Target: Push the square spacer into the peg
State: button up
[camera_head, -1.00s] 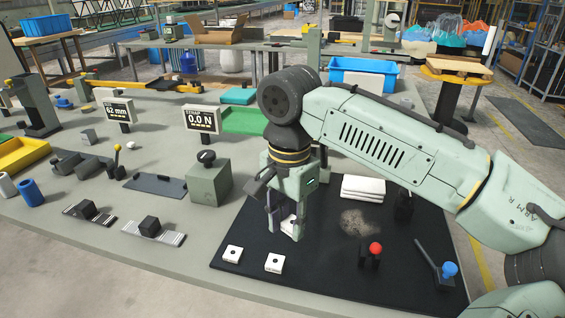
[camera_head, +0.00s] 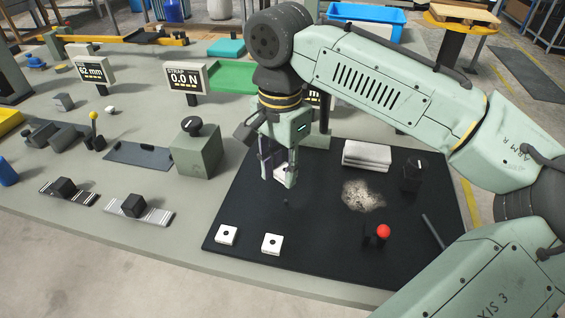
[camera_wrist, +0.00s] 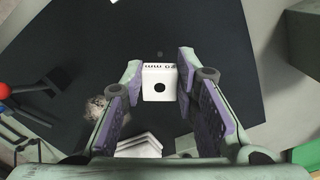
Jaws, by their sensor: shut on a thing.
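My gripper (camera_head: 279,178) is shut on a white square spacer (camera_wrist: 160,86) with a dark round hole and printed marking, seen between the purple finger pads in the wrist view. In the head view the held spacer (camera_head: 280,174) is partly hidden by the fingers and is above the black mat (camera_head: 325,235). A small dark peg (camera_head: 286,203) shows on the mat just in front of and below the fingertips; it also appears just beyond the spacer in the wrist view (camera_wrist: 160,54). The spacer is apart from the peg. Two other white spacers (camera_head: 226,235) (camera_head: 271,244) lie at the mat's front left.
A white stack (camera_head: 366,155), a grey speckled patch (camera_head: 362,195), a red-knobbed block (camera_head: 377,235) and a dark block (camera_head: 413,174) are right of my gripper. A green-grey box with a black knob (camera_head: 196,150) stands left. The mat's front middle is clear.

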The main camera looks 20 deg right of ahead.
jog(key=b, duration=0.3)
send_over(282, 206)
jog(key=shift+f, duration=2.75)
jog(key=shift+f, duration=1.15)
jog(key=o, duration=0.9)
notch_tip(282, 206, up, 12)
dwell(0.5)
